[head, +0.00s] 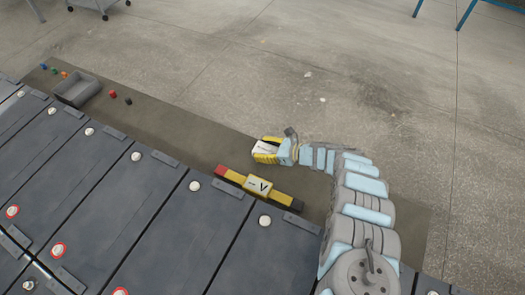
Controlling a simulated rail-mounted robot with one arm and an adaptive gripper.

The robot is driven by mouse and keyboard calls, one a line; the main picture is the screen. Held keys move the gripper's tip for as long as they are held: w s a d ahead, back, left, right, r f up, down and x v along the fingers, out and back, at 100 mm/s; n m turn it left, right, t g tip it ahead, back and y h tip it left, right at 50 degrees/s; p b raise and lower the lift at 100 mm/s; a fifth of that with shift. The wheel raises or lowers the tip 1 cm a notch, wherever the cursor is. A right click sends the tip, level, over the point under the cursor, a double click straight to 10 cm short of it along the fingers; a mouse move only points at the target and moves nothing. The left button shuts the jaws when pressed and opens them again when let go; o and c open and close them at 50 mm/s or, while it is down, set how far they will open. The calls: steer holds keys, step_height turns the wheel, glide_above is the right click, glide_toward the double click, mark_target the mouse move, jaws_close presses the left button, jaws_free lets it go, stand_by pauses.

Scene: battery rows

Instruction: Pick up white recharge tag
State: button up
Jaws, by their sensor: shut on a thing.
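My gripper (262,150), with yellow fingers, is over the brown strip along the far side of the battery row. It is shut on a small white flat piece, the white recharge tag (266,147), which shows between the fingers. The fingers partly cover the tag. Whether it touches the surface below cannot be told from this view.
A yellow voltage tester (258,184) with red and black ends lies near my gripper. Dark battery blocks (150,210) carry white round caps, some ringed red. A grey bin (76,90) stands at upper left, with small coloured pieces nearby. The concrete floor beyond is open.

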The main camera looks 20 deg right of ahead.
steer(key=s+a+r+p, duration=0.3)
steer(key=s+r+p, duration=0.85)
steer(key=p, duration=0.55)
steer(key=w+r+p, duration=0.6)
steer(key=w+p, duration=0.1)
steer(key=shift+w+d+r+y, duration=0.3)
steer(key=shift+w, duration=0.1)
stand_by(0.6)
steer(key=shift+r, duration=0.1)
steer(key=shift+w+a+r, duration=0.1)
steer(key=shift+w+r, duration=0.05)
steer(key=shift+w, duration=0.05)
steer(key=shift+r, duration=0.1)
steer(key=shift+w+a+r+p, duration=0.1)
steer(key=shift+a+r+p, duration=0.1)
steer(key=shift+p, duration=0.2)
